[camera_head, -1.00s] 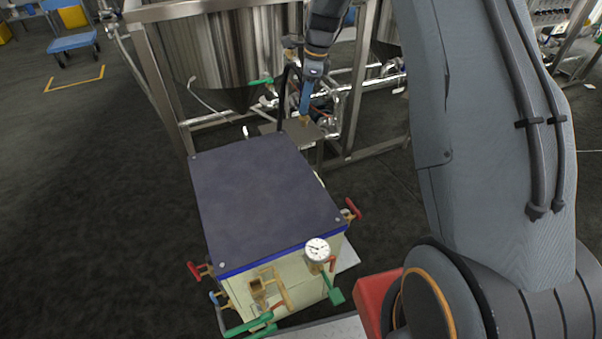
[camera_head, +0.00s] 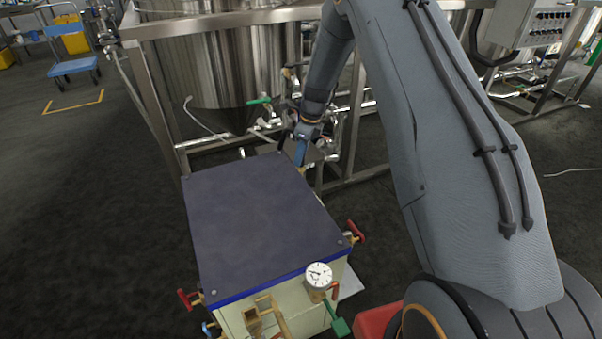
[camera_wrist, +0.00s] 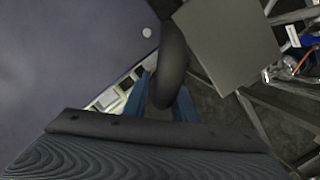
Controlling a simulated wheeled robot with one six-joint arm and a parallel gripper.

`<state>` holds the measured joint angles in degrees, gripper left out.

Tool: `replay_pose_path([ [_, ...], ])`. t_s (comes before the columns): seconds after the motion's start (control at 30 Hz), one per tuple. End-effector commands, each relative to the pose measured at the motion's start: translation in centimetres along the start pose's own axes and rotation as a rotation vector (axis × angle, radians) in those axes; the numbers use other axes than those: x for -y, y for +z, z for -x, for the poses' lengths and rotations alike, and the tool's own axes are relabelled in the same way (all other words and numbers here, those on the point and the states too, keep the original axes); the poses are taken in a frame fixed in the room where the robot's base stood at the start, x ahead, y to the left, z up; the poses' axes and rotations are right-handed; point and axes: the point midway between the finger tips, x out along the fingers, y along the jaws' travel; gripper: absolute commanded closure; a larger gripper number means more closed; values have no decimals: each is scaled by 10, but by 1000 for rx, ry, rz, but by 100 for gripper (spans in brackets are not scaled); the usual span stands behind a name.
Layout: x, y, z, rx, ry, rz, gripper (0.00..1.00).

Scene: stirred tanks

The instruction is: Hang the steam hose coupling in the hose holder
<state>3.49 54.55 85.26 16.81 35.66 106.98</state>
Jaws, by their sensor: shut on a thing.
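My gripper (camera_head: 300,152) is at the far right corner of a box with a dark top, its blue fingers pointing down. It is shut on the steam hose coupling, of which only a small brass part (camera_head: 302,170) shows below the fingers in the head view. In the wrist view a thick black hose (camera_wrist: 174,62) rises between the blue fingers of my gripper (camera_wrist: 160,98) and hides most of the coupling. The hose also shows as a dark strand (camera_head: 283,138) beside my gripper in the head view. I cannot make out the hose holder for certain.
The dark-topped box (camera_head: 255,220) has red-handled valves (camera_head: 355,231) and a gauge (camera_head: 319,276) at its near side. A grey plate (camera_wrist: 228,42) lies just beyond the box. Steel tanks (camera_head: 205,65) in a pipe frame stand behind.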

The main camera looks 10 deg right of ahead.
Motion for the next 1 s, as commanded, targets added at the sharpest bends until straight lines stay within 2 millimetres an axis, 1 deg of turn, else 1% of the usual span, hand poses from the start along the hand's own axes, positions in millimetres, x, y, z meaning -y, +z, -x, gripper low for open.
replay_pose_path([
  [0.03,0,-2,-11,0,1,-1,100],
  [0.1,0,-4,-21,0,1,-1,100],
  [0.2,0,-6,-30,0,0,1,100],
  [0.37,0,-8,-39,0,0,1,100],
  [0.6,0,-14,-69,0,1,-1,100],
  [1.0,0,-15,-74,0,0,0,100],
])
